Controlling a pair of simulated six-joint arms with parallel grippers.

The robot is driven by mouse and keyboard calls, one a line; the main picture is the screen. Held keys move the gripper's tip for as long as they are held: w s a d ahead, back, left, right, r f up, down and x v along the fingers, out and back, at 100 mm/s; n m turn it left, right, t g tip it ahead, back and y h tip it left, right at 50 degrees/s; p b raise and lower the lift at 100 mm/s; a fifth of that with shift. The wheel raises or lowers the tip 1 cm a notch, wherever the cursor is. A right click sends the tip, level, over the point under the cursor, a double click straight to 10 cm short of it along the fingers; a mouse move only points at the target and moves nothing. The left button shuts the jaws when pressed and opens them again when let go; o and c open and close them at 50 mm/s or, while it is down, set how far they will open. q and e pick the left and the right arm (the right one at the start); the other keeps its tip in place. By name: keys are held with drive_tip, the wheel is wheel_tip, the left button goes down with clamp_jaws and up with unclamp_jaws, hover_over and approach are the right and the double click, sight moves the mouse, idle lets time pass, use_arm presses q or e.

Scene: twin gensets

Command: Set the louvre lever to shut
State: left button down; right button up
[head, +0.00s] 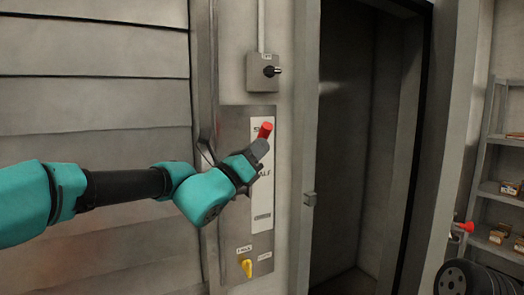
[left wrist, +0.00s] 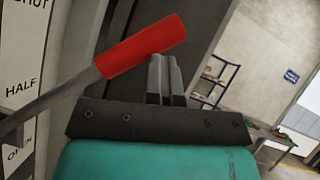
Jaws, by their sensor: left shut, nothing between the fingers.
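The louvre lever has a red grip (head: 266,130) that shows near the top of the white label plate (head: 263,190), by the upper marking. In the left wrist view the red grip (left wrist: 142,46) stands out on a grey metal rod (left wrist: 50,105), with SHUT, HALF and OPEN printed on the plate (left wrist: 20,65) behind. My left gripper (head: 260,149) is shut and empty, with its fingertips just below the grip. In the left wrist view the closed fingers (left wrist: 160,68) are right beside the grip; I cannot tell whether they touch it. My right gripper is not in view.
A grey switch box (head: 262,72) with a black knob is above the lever panel. A yellow knob (head: 246,267) is below. Louvre slats (head: 95,110) fill the left wall. A dark doorway (head: 350,150) and shelves (head: 497,190) are to the right.

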use_arm(q)
drive_tip(key=shift+s+r, duration=0.1)
drive_tip(key=shift+r, duration=0.3)
drive_tip(key=s+a+f, duration=0.3)
drive_tip(key=s+f, duration=0.3)
drive_tip(key=s, duration=0.5)
drive_tip(key=shift+a+f, duration=0.25)
drive_tip(key=shift+f, duration=0.15)
